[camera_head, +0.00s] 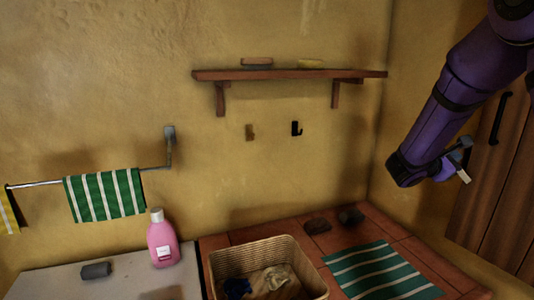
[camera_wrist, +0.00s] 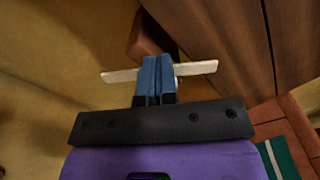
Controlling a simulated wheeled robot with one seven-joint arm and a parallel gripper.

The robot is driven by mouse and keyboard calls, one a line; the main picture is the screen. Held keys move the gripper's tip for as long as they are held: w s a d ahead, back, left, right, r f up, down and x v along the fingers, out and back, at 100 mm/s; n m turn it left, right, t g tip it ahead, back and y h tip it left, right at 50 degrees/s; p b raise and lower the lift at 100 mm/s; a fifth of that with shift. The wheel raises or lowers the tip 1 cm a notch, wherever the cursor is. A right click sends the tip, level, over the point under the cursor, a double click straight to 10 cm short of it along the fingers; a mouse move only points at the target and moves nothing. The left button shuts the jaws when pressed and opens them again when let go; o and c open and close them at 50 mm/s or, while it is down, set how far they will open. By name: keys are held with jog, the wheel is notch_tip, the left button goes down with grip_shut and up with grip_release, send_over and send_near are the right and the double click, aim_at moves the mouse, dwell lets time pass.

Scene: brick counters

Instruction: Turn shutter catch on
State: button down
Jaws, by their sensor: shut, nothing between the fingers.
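The wooden shutter (camera_head: 490,190) is at the right of the head view, with a black handle (camera_head: 501,118). Its brown planks (camera_wrist: 220,40) fill the upper right of the wrist view. A pale flat bar (camera_wrist: 202,68), which looks like the catch, lies crosswise at my fingertips, showing on both sides of them. A pale piece also shows in the head view (camera_head: 463,177). My gripper (camera_wrist: 154,66) has its blue fingers together and empty. It also shows in the head view (camera_head: 464,150), beside the shutter. The fingers hide the bar's middle; I cannot tell whether they touch it.
A dark brown block (camera_wrist: 148,38) is behind the fingertips. Below are a wicker basket (camera_head: 232,264) with cloths, a green striped mat (camera_head: 372,272) and dark lumps (camera_head: 318,226) on the tiled counter. A pink bottle (camera_head: 162,243) stands left. A shelf (camera_head: 285,75) crosses the wall.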

jog(key=shift+w+a+f, duration=0.1)
jog(key=shift+w+f, duration=0.1)
dwell(0.7)
jog(key=shift+w+a+r, duration=0.1)
jog(key=shift+w+r, duration=0.1)
jog(key=shift+w, duration=0.05)
jog(key=shift+w+a+r, duration=0.1)
jog(key=shift+w+r, duration=0.05)
jog(key=shift+w, duration=0.25)
dwell(0.6)
jog(key=shift+r, duration=0.15)
jog(key=v, duration=0.6)
jog(key=shift+r, duration=0.3)
dwell(0.3)
